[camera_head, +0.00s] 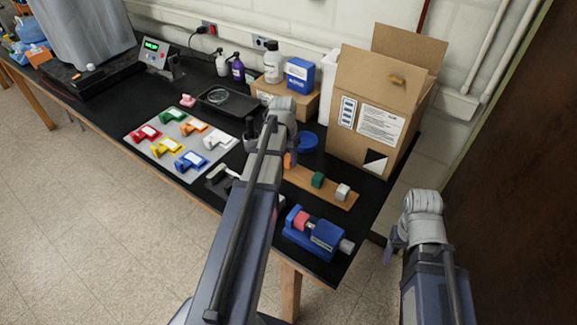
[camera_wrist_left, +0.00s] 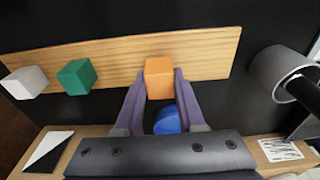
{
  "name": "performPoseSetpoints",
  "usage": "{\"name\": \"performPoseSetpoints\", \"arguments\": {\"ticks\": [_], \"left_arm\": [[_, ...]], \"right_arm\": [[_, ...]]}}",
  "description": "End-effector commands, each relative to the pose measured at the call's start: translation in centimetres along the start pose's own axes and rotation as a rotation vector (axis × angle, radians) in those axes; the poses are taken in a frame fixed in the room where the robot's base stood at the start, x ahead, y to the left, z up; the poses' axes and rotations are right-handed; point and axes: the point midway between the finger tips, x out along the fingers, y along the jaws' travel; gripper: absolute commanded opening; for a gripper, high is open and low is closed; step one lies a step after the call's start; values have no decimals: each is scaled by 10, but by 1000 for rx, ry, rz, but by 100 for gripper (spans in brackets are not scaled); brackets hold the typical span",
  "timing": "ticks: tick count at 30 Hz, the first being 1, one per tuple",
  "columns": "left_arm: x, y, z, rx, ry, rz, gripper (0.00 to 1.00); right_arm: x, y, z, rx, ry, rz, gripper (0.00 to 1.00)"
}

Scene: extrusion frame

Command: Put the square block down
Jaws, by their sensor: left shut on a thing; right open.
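The orange square block (camera_wrist_left: 159,78) is between the two purple fingers of my left gripper (camera_wrist_left: 160,88), which is shut on it. It is at the wooden strip (camera_wrist_left: 208,55); I cannot tell whether it touches the wood. In the head view the block (camera_head: 288,160) shows at the left end of the strip (camera_head: 328,188), partly behind my left arm. A green block (camera_wrist_left: 76,77) and a white block (camera_wrist_left: 25,82) sit on the strip, apart from it. My right gripper (camera_head: 392,248) is open and empty, off the table's right side.
A blue round thing (camera_head: 307,141) lies just behind the strip. A blue vise (camera_head: 318,236) stands in front, near the table edge. A large cardboard box (camera_head: 375,105) is behind right. A grey board (camera_head: 150,160) with several coloured pieces lies left.

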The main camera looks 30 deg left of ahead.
Motion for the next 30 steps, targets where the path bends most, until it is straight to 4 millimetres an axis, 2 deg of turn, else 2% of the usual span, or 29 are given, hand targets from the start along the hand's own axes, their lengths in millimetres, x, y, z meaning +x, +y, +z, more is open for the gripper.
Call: {"name": "performPoseSetpoints", "arguments": {"ticks": [1, 3, 16, 17, 24, 30], "left_arm": [[14, 0, 2, 0, 0, 0, 0], [19, 0, 2, 0, 0, 0, 0], [22, 0, 3, 0, 0, 0, 0], [21, 0, 2, 0, 0, 0, 40], [20, 0, 2, 0, 0, 0, 67], [20, 0, 2, 0, 0, 0, 68]], "right_arm": [[14, -1, -1, 0, 0, 0, 72], [19, -2, -1, 1, 0, 0, 72], [22, -2, -1, 1, 0, 0, 72], [21, -2, -1, 1, 0, 0, 72], [20, -2, -1, 1, 0, 0, 72], [20, -2, -1, 1, 0, 0, 72]]}}
